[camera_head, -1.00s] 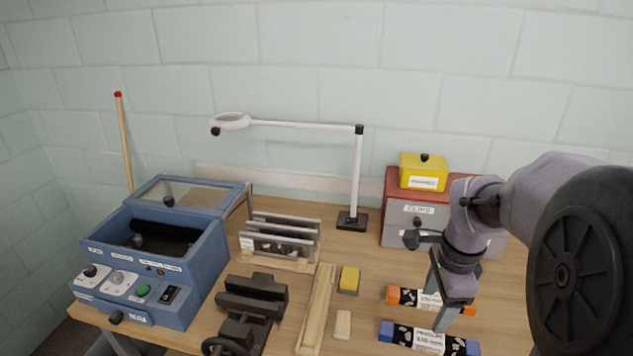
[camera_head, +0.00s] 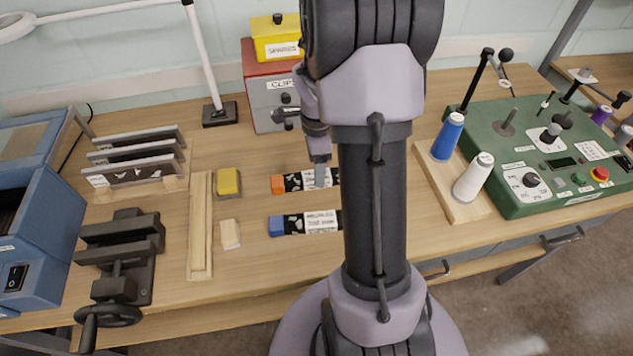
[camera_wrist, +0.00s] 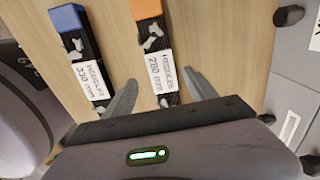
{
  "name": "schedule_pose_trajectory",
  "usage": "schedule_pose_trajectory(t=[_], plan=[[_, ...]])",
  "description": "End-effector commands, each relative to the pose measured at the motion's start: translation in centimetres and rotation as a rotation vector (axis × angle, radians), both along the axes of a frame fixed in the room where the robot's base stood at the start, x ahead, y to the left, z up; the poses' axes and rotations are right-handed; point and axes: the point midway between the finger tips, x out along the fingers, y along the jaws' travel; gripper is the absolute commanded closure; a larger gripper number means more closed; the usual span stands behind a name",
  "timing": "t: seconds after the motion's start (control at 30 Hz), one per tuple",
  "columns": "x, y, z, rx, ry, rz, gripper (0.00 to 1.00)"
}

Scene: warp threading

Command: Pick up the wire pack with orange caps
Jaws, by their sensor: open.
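The wire pack with orange caps (camera_head: 293,182) lies flat on the bench, black with a white label; my arm hides its right end in the head view. In the wrist view the orange-capped pack (camera_wrist: 152,40) lies between the open fingers of my gripper (camera_wrist: 160,95), its label reading 280 mm. My gripper (camera_head: 321,175) is over this pack in the head view, empty. The blue-capped pack (camera_head: 295,223) lies parallel, nearer the bench's front edge. In the wrist view the blue-capped pack (camera_wrist: 83,50) is left of the left finger, labelled 330 mm.
A red and grey clips box (camera_head: 268,95) with a yellow box (camera_head: 276,40) on top stands behind the packs. A wooden board with blue and white spools (camera_head: 474,178) is to the right. A yellow sponge-like block (camera_head: 228,182) and a vise (camera_head: 122,250) are left.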

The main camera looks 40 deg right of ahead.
Motion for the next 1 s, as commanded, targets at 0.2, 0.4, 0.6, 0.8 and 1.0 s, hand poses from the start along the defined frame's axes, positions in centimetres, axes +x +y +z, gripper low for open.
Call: schedule_pose_trajectory(t=[0.2,0.4,0.6,0.8,1.0], plan=[[0.1,-0.2,-4.5,0.001,0.002,-0.001,0.35],[0.1,-0.2,-4.3,0.0,0.0,0.0,0.35],[0.1,-0.2,-4.3,0.0,0.0,0.0,0.74],[0.1,-0.2,-4.3,0.0,0.0,0.0,1.0],[0.1,-0.2,-4.2,0.0,0.0,0.0,1.0]])
